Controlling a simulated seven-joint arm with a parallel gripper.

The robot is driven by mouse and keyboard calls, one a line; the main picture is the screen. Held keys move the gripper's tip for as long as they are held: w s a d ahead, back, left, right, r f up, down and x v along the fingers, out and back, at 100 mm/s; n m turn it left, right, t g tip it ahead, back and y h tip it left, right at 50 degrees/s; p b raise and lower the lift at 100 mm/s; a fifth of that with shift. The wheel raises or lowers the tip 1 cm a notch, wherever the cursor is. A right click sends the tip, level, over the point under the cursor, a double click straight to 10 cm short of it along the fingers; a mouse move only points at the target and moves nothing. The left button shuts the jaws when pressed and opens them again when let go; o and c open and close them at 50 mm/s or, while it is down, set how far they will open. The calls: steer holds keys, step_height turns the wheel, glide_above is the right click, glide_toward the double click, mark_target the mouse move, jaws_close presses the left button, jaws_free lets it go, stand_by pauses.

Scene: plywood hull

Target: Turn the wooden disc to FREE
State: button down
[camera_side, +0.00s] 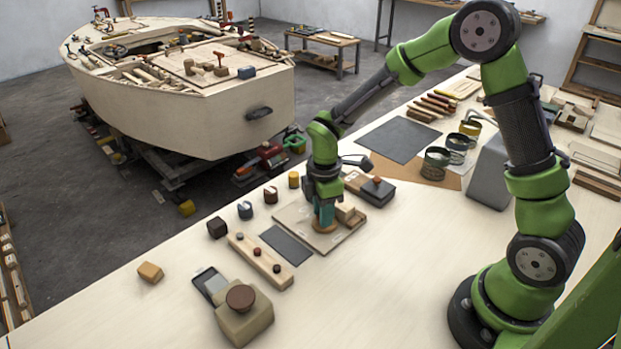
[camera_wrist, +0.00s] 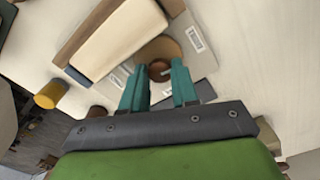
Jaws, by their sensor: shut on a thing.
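The wooden disc (camera_side: 325,227) is round and brown and lies on a pale board (camera_side: 292,216) on the workbench. My gripper (camera_side: 324,208) points down over it, with its teal fingers at the disc. My gripper (camera_wrist: 159,72) is shut on this knob, one finger on each side. White labels lie on the board beside the disc, one to the right (camera_wrist: 196,38) and one to the left (camera_wrist: 120,76); their lettering is too small to read.
A pale wooden block (camera_side: 346,212) stands close to the disc's right. A dark box with a red-brown knob (camera_side: 377,190) is behind it. A dark flat plate (camera_side: 286,245) and a wooden bar with pegs (camera_side: 260,260) lie to the left. The front bench is mostly clear.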

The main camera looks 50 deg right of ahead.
steer(key=m, duration=0.5)
steer(key=shift+m, duration=0.3)
steer(key=m, duration=0.4)
steer(key=shift+a, duration=0.1)
steer(key=m, duration=0.9)
steer(key=shift+m, duration=0.3)
steer(key=c, duration=0.9)
jaws_free()
steer(key=shift+o, duration=0.2)
step_height(320, 180, up, 17)
